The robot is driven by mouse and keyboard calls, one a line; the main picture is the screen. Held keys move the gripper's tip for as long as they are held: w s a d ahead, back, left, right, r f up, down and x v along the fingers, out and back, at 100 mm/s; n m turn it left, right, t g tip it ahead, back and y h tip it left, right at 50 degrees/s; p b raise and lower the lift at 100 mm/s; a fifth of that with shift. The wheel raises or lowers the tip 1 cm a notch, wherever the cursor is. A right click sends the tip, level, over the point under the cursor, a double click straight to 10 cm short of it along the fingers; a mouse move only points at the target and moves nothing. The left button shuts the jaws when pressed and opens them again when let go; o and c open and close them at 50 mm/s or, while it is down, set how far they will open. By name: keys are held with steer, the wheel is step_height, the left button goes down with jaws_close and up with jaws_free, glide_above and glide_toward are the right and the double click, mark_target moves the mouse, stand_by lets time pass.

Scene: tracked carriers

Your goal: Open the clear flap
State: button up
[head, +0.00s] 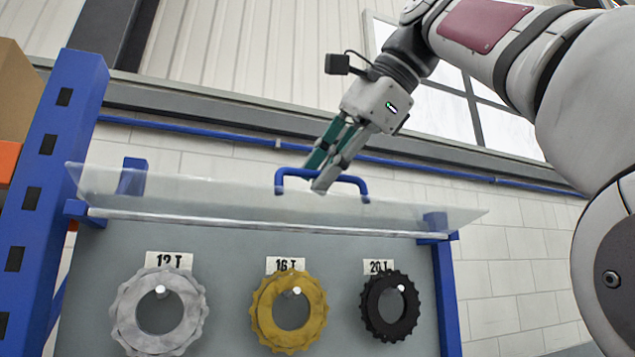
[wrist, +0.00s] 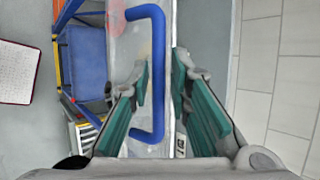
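The clear flap (head: 225,195) is a wide see-through panel along the top of a grey gear board in the head view. It is seen at a steep slant, its thick lower edge at the top of the board, with the gears below uncovered. A blue U-shaped handle (head: 350,180) is fixed to it. My gripper (head: 318,178) is at the handle. In the wrist view the handle's long bar (wrist: 159,65) passes between the two teal finger pads of my gripper (wrist: 160,80), with gaps visible on both sides. The fingers are apart and do not appear clamped on it.
The grey board (head: 230,265) carries a white gear (head: 125,310), a yellow gear (head: 262,310) and a black gear (head: 371,308) on pegs under labels. A blue rack post (head: 60,170) stands close on the left. A brick wall (head: 510,260) is behind.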

steer(key=shift+s+d+r, duration=0.1)
steer(key=shift+d+r, duration=0.05)
steer(key=s+d, duration=0.8)
steer(key=d, duration=0.1)
